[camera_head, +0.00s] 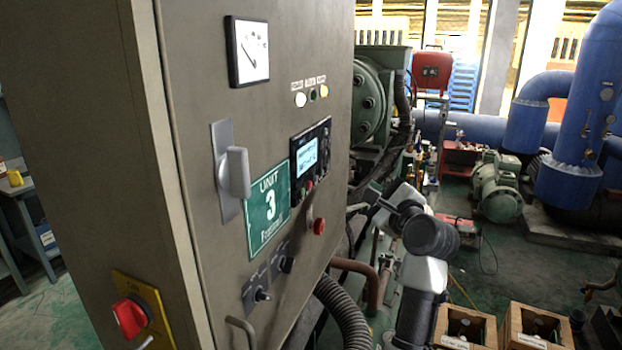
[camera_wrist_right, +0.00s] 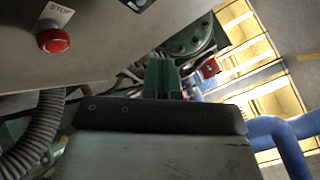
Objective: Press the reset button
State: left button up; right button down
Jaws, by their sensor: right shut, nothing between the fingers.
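The grey control cabinet (camera_head: 200,130) fills the left and middle of the head view. Its front has a small lit display panel (camera_head: 308,158) with small buttons along its edges; their labels are too small to read, so I cannot tell which is the reset button. A red round button (camera_head: 319,226) sits below the display; in the right wrist view this red button (camera_wrist_right: 53,40) has a STOP label above it. My right gripper (camera_head: 357,208) is shut and empty, right of the red button and apart from the panel. Its fingers also show in the wrist view (camera_wrist_right: 162,78). My left gripper is out of view.
A corrugated hose (camera_head: 345,312) runs below. Wooden crates (camera_head: 465,328) stand at the lower right.

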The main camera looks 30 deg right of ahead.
aim_at(316, 178)
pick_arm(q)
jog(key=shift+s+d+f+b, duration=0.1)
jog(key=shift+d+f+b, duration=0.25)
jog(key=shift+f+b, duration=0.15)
pick_arm(e)
jog(key=w+a, duration=0.5)
jog(key=w, duration=0.1)
jog(key=shift+w+a, duration=0.35)
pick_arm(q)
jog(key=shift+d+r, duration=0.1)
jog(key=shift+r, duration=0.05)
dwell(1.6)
pick_arm(e)
jog(key=shift+w+a+p, duration=0.1)
jog(key=shift+w+p, duration=0.1)
jog(key=shift+p, duration=0.15)
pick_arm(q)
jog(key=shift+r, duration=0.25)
pick_arm(e)
jog(key=shift+w+a, duration=0.1)
jog(key=shift+a, duration=0.05)
